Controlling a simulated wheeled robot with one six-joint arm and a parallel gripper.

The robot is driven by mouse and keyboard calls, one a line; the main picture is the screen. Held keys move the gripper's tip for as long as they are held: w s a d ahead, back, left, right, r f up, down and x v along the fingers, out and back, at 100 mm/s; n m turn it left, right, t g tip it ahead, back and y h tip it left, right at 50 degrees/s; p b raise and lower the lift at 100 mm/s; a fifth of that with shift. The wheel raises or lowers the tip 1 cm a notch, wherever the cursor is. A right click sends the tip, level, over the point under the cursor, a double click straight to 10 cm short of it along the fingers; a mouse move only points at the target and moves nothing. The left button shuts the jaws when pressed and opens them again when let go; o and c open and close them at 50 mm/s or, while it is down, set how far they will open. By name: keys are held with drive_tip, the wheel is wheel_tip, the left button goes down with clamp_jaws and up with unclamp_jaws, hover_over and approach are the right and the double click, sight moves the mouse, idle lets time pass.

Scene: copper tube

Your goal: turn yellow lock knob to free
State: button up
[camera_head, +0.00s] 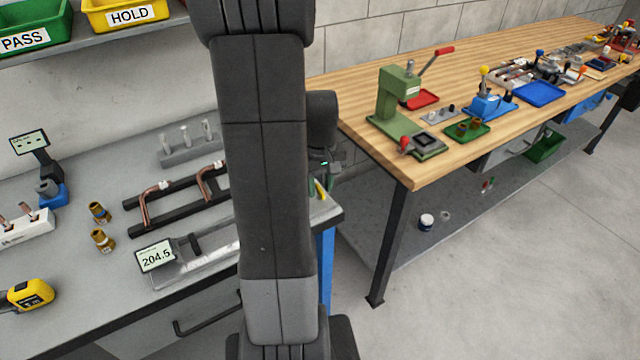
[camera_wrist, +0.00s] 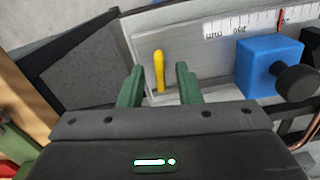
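The yellow lock knob (camera_wrist: 159,70) is an upright-looking slim lever on a pale metal plate in the wrist view. My gripper (camera_wrist: 160,76) is open, with one green finger on each side of the knob in the picture. Gaps show between the knob and both fingers, and I see no contact. In the head view a small yellow piece (camera_head: 320,188) shows beside my gripper at the right end of the grey bench. My arm hides most of that area.
A white ruler scale (camera_wrist: 245,22) with a red mark and a blue block (camera_wrist: 268,66) with a black knob sit right of the lock knob. The gauge display (camera_head: 155,257) reads 204.5. Bent copper tubes (camera_head: 146,205) lie on black rails. A wooden bench (camera_head: 365,125) stands right.

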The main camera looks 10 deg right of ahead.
clamp_jaws()
drive_tip(key=shift+n, duration=0.9)
unclamp_jaws()
drive_tip(key=shift+r, duration=0.1)
